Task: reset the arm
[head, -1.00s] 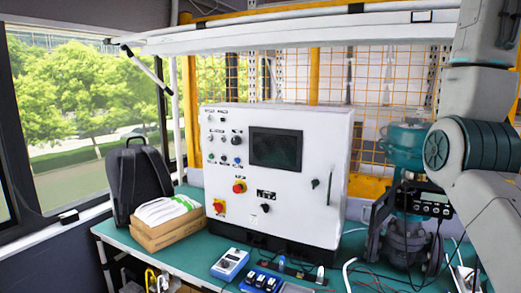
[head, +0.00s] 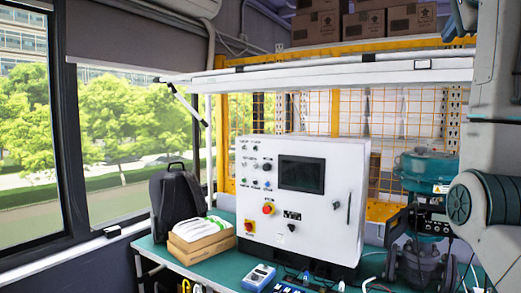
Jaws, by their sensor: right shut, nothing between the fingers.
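The valve has a teal actuator (head: 426,171) on top and a dark flanged body (head: 420,268) below. I cannot tell whether the gripper touches it. My left gripper is not in view.
A white control cabinet (head: 336,158) stands on the green bench (head: 217,276). A black backpack (head: 177,203) and cardboard boxes (head: 200,241) are to its left. A blue-white meter (head: 259,276) and cables lie in front. A yellow mesh fence stands behind.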

